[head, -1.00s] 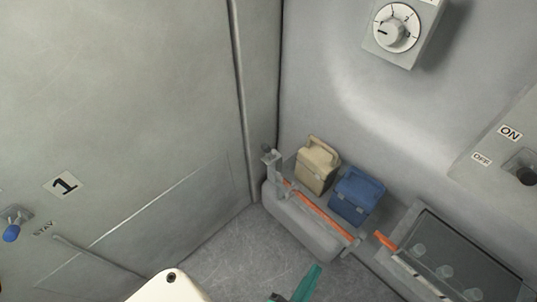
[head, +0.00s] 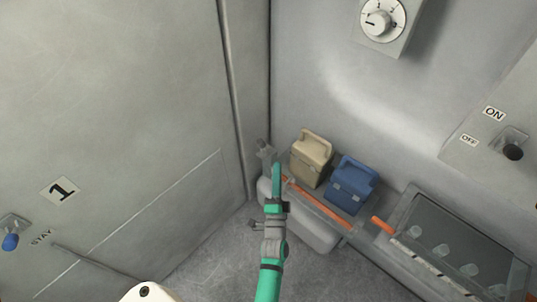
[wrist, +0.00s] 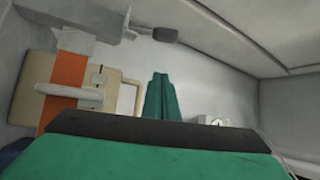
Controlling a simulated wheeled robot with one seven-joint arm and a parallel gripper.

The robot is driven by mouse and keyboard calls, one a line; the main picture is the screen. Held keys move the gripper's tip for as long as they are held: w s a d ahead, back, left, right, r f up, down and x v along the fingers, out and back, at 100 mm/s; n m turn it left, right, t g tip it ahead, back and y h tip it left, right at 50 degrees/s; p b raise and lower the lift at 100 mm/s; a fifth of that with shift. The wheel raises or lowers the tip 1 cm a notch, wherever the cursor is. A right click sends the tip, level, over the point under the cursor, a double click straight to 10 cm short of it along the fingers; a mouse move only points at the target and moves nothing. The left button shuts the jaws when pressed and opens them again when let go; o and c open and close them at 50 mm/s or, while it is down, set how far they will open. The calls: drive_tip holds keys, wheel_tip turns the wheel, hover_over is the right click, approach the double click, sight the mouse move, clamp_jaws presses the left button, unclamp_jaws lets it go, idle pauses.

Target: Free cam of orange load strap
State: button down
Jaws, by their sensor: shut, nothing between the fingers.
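The orange load strap (head: 318,202) runs along the front of a grey shelf, across a beige case and a blue case. A grey bracket (head: 265,154) stands at the strap's left end; which part is the cam is hard to tell. In the wrist view the strap (wrist: 68,72) lies at left, passing a grey plate (wrist: 75,42) and under a pale bar (wrist: 70,91). A short arm with a dark grey end (wrist: 165,35) shows above. My gripper (head: 277,168) is shut and empty, pointing up just right of the bracket. In the wrist view its teal fingers (wrist: 160,82) appear apart from the strap.
The beige case (head: 311,158) and blue case (head: 351,185) sit on the shelf (head: 310,232). A lidded tray (head: 445,235) with an orange handle (head: 383,224) is at right. A dial (head: 380,22) and an ON/OFF switch (head: 512,150) are higher. A grey panel fills the left.

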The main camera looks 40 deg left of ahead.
sight(263, 146)
drive_tip(key=x, duration=0.9)
drive_tip(key=s+a, duration=0.1)
drive_tip(key=s+a+f, duration=0.1)
drive_tip(key=a, duration=0.1)
drive_tip(key=shift+s, duration=0.2)
drive_tip(key=shift+d, duration=0.15)
drive_tip(key=shift+s+f, duration=0.35)
drive_tip(key=shift+s, duration=0.1)
drive_tip(key=shift+w, duration=0.1)
